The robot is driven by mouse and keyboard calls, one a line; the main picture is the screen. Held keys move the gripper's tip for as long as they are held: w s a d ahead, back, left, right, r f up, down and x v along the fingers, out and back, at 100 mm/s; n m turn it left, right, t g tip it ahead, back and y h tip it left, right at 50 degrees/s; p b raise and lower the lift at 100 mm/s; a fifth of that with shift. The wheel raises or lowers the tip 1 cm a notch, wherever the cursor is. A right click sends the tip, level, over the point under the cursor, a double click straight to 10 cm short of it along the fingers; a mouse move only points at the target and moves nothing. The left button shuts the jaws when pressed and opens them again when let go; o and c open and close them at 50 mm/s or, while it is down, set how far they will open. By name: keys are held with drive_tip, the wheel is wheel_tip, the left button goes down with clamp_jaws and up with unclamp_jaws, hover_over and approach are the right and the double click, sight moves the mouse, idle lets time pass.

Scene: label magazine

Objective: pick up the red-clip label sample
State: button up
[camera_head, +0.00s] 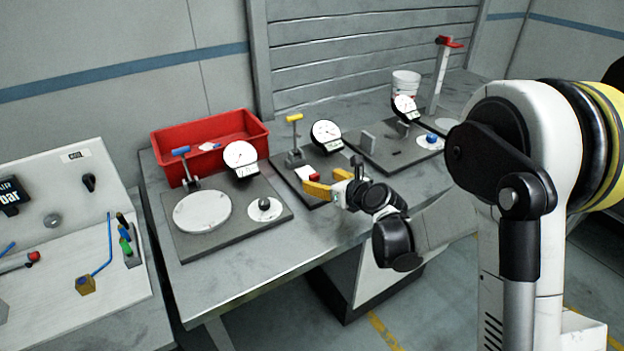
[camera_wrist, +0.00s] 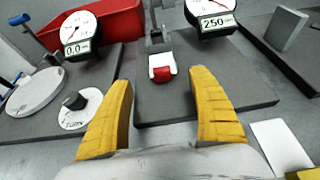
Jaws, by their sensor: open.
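The red-clip label sample (camera_wrist: 162,68) is a small white piece with a red clip at its near end. In the wrist view it lies on a dark base plate, below a grey fixture. In the head view it shows as a small white and red piece (camera_head: 307,174) just behind my gripper. My gripper (camera_head: 326,182) has yellow fingers that are open and empty. In the wrist view the fingers (camera_wrist: 160,100) stand apart on either side, and the sample lies beyond them, between their lines. They do not touch it.
A gauge reading 250 (camera_wrist: 213,20) stands right behind the sample. A left station has a white disc (camera_head: 202,211) and a knob (camera_head: 264,205). A red bin (camera_head: 212,137) is at the back. A grey block (camera_wrist: 286,28) stands at right. A white card (camera_wrist: 282,146) lies nearby.

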sight(315, 176)
drive_tip(key=b+x, duration=0.2)
drive_tip(key=x, duration=0.4)
drive_tip(key=shift+w+d, duration=0.1)
drive_tip(key=shift+w, duration=0.05)
drive_tip(key=shift+r, duration=0.1)
drive_tip(key=c, duration=1.4)
drive_tip(key=shift+r, duration=0.1)
